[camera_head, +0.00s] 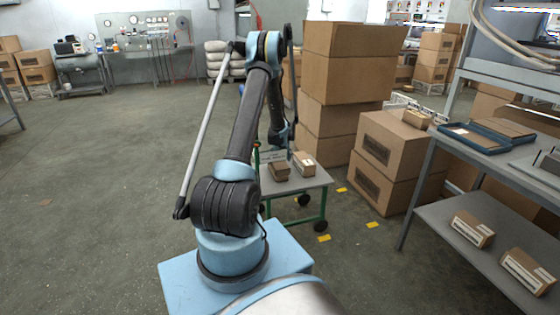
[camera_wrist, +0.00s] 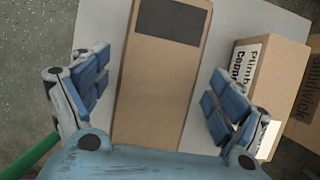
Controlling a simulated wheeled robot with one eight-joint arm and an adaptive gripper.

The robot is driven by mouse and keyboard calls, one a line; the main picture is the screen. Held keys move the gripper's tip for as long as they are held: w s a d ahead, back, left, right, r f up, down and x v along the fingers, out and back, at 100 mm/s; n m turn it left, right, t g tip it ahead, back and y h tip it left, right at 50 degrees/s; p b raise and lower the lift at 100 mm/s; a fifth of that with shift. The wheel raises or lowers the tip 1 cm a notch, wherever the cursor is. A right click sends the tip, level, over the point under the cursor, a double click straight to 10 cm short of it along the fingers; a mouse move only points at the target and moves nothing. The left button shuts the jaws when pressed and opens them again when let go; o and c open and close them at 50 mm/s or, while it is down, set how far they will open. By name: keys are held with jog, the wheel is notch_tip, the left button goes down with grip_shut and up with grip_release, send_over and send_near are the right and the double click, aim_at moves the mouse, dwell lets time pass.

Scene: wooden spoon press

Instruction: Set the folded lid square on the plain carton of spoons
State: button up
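A long plain brown carton (camera_wrist: 158,105) with a dark rectangle at its upper end lies between my fingers in the wrist view. A second carton (camera_wrist: 268,88) with a white printed label stands just right of it. In the head view the two small cartons, one darker (camera_head: 279,171) and one labelled (camera_head: 304,164), sit on a small trolley. My gripper (camera_wrist: 152,98) is open, its blue-padded fingers on either side of the plain carton with gaps. In the head view the arm's end hangs over the trolley. I cannot identify the folded lid with certainty.
The trolley (camera_head: 314,179) has a grey top and green legs. Large boxes (camera_head: 345,90) are stacked behind and right of it. A bench at right holds blue trays (camera_head: 472,149) with flat brown pieces; small cartons (camera_head: 472,229) lie on its shelf. The floor at left is clear.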

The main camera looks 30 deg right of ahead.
jog(key=shift+r, duration=0.1)
dwell(0.3)
jog(key=shift+r, duration=0.3)
jog(key=v, duration=1.2)
jog(key=shift+r, duration=0.15)
jog(key=shift+s, duration=0.1)
